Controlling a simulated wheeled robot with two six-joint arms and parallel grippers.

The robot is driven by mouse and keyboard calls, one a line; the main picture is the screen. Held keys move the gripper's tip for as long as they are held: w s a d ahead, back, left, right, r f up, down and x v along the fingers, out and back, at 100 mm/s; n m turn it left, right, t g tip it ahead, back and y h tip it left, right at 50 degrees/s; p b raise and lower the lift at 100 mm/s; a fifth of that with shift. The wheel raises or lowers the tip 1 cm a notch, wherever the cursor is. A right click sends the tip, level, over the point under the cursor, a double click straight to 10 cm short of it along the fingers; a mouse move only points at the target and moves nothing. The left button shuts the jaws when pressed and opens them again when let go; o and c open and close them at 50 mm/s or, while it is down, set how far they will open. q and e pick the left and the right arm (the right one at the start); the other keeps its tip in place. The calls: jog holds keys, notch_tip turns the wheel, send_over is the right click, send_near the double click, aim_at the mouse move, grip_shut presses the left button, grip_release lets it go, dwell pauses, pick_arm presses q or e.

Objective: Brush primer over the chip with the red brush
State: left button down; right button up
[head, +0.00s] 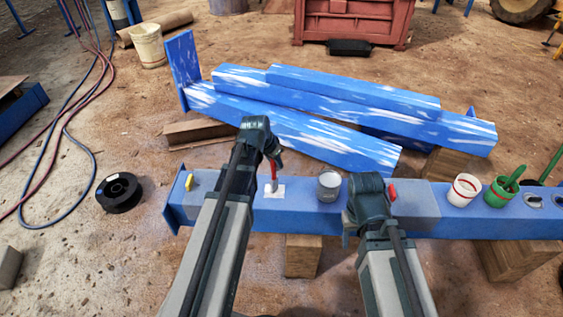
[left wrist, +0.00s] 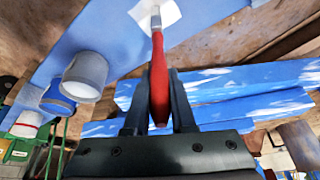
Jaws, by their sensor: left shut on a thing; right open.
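My left gripper (head: 275,160) is shut on the red brush (head: 273,178), which points down at a pale square patch (head: 277,190) on the blue beam (head: 312,217). In the left wrist view the red brush (left wrist: 159,80) sits between the fingers, its pale bristles at the patch (left wrist: 171,13). I cannot tell whether they touch it. No separate chip can be made out. A grey can (head: 329,186) stands on the beam just right of the patch. My right gripper (head: 368,200) is over the beam, right of the can; its fingers are mostly hidden, no held thing shows.
A white pot with a red band (head: 464,190) and a green pot (head: 498,193) stand further right on the beam. Blue and white beams (head: 330,115) lie behind. A black spool (head: 119,193) and hoses (head: 75,125) lie on the ground at left.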

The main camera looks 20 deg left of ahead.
pick_arm(q)
jog(key=a, duration=0.2)
jog(key=s+a, duration=0.1)
jog(key=a, duration=0.1)
dwell(0.5)
notch_tip(320, 180, up, 6)
jog(key=p, duration=0.6)
dwell(0.4)
notch_tip(320, 180, up, 3)
jog(key=p, duration=0.2)
jog(key=shift+p, duration=0.4)
jog(key=shift+d, duration=0.1)
dwell(0.7)
